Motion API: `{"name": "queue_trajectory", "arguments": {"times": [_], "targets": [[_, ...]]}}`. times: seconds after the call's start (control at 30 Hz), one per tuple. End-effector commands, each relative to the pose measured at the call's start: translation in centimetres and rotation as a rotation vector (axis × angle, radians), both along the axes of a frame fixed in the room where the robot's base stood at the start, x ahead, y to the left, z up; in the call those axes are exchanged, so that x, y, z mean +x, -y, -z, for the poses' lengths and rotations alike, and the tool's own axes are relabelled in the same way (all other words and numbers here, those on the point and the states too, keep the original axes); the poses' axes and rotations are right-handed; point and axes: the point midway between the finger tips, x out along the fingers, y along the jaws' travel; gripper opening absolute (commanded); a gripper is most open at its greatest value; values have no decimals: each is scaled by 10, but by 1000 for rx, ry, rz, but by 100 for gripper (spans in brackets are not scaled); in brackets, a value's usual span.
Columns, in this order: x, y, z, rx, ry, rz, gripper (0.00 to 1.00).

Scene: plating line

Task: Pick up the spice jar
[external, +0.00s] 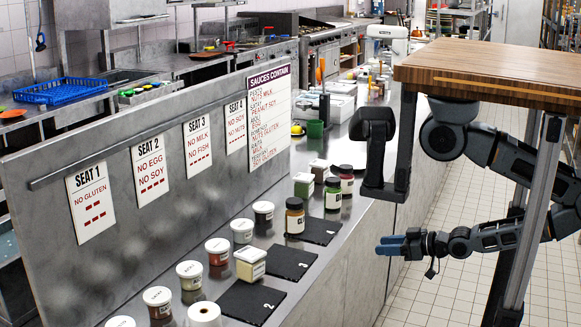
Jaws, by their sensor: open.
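Several small jars stand upright on the steel counter. An amber jar with a dark lid and a pale label (294,217) stands beside a black mat. A green jar with a dark lid (333,195) and a red jar with a dark lid (346,180) stand farther back. I cannot tell from the labels which one is the spice jar. My gripper (384,246) has blue fingertips and is open and empty. It is in front of the counter's front edge, to the right of the jars and apart from them.
Black numbered mats (252,302) lie along the counter (213,280). White-lidded tubs (218,250) line the back, below the sign panel (120,190). A square yellowish tub (250,264) stands near the mats. A dark terminal (374,150) stands at the counter edge. A wooden top (490,70) overhangs my arm.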

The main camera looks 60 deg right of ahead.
Motion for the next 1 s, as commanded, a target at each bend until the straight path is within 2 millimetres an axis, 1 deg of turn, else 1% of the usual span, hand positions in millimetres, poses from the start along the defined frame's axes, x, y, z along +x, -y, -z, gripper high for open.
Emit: {"name": "queue_trajectory", "arguments": {"times": [0.27,0.73,0.77,1.0], "targets": [[0,0,0,0,0,0,44],[0,0,0,0,0,0,88],[0,0,0,0,0,0,91],[1,-1,0,-7,0,-5,91]]}}
